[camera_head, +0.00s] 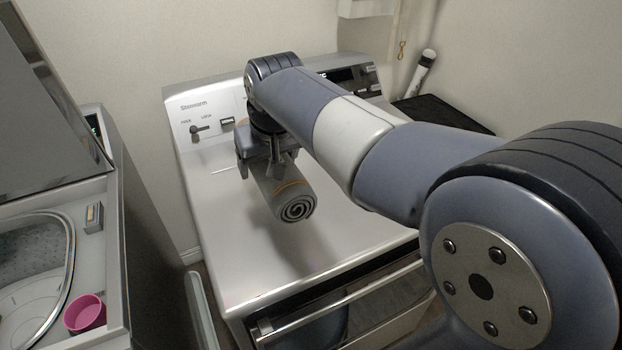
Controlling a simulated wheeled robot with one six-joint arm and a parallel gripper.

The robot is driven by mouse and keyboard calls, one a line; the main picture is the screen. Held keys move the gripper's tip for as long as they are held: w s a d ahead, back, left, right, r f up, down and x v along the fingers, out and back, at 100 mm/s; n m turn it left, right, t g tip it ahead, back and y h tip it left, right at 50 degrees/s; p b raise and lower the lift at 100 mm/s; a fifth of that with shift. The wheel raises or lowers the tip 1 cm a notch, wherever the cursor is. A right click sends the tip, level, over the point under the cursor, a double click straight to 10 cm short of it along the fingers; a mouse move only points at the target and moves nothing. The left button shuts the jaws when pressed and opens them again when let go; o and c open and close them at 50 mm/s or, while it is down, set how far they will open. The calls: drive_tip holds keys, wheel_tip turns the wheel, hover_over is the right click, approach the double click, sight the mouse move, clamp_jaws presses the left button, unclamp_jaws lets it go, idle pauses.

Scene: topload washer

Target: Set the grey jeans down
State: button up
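The grey jeans (283,196) are rolled into a tight cylinder with an orange band near one end, the spiral end facing me. My gripper (266,172) is above the silver top of the appliance (225,235), with its fingers at the far part of the roll. It appears to be holding the roll. The roll is over the middle of the top, and a shadow lies beneath it. I cannot tell for sure whether the roll touches the surface. The far end of the roll is hidden by my gripper.
An open topload washer (115,215) stands at left, with a pink cup (85,314) on its front edge. A control panel (210,122) rises behind the silver top. A black surface (445,113) with a white tube (424,72) is at back right. The silver top's front left is clear.

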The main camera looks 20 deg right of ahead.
wheel_tip(320, 180, down, 8)
drive_tip(key=shift+f+b, duration=0.15)
drive_tip(key=shift+b, duration=0.15)
drive_tip(key=shift+f, duration=0.15)
drive_tip(key=o, duration=1.4)
drive_tip(key=shift+s+r, duration=0.1)
drive_tip(key=shift+r, duration=0.25)
drive_tip(key=p+v, duration=0.1)
drive_tip(key=v, duration=1)
drive_tip(key=shift+s+r, duration=0.2)
